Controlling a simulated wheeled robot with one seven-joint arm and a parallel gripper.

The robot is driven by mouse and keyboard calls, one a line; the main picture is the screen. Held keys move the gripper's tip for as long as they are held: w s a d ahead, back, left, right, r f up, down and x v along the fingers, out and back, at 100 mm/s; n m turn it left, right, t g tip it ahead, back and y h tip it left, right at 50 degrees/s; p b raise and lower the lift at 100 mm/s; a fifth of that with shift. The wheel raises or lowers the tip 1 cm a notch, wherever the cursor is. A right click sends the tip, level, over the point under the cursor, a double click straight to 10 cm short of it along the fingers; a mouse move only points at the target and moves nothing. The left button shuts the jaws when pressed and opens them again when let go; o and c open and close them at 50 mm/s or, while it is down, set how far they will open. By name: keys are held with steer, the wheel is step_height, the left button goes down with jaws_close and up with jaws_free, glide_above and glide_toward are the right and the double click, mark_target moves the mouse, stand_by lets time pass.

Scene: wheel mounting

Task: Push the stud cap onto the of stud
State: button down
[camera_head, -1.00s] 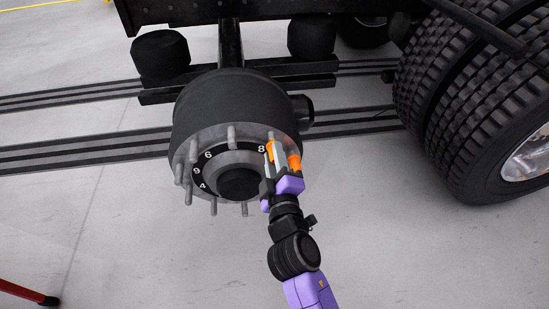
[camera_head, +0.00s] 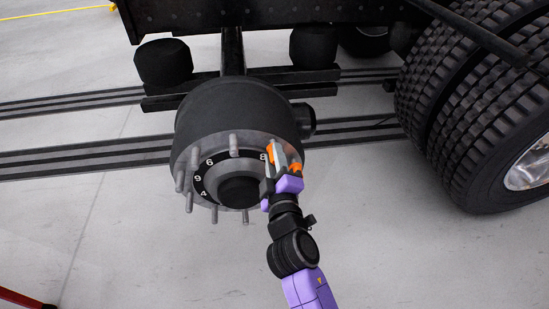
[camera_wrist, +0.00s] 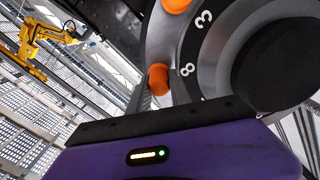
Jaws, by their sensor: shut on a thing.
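My gripper (camera_head: 276,160) is at the right side of the hub face and is shut on an orange stud cap (camera_head: 270,153). In the wrist view this cap (camera_wrist: 158,78) sits between my two fingers (camera_wrist: 159,96), beside the number 8. The cap covers the place of the stud near the 8. I cannot tell how deep the cap sits on that stud. A second orange cap (camera_head: 296,168) sits at the hub's right edge, apart from my fingers; an orange cap (camera_wrist: 176,4) also shows near the number 3 in the wrist view.
The dark hub (camera_head: 240,105) carries several bare grey studs, one at the top (camera_head: 234,146). Large twin tyres (camera_head: 480,105) stand at the right. A yellow machine (camera_wrist: 42,45) shows far off in the wrist view.

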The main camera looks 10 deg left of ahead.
steer(key=c, duration=1.1)
jaws_free()
steer(key=v, duration=0.7)
steer(key=shift+s+p, duration=0.4)
steer(key=shift+p, duration=0.05)
steer(key=shift+d, duration=0.1)
steer(key=shift+r, duration=0.1)
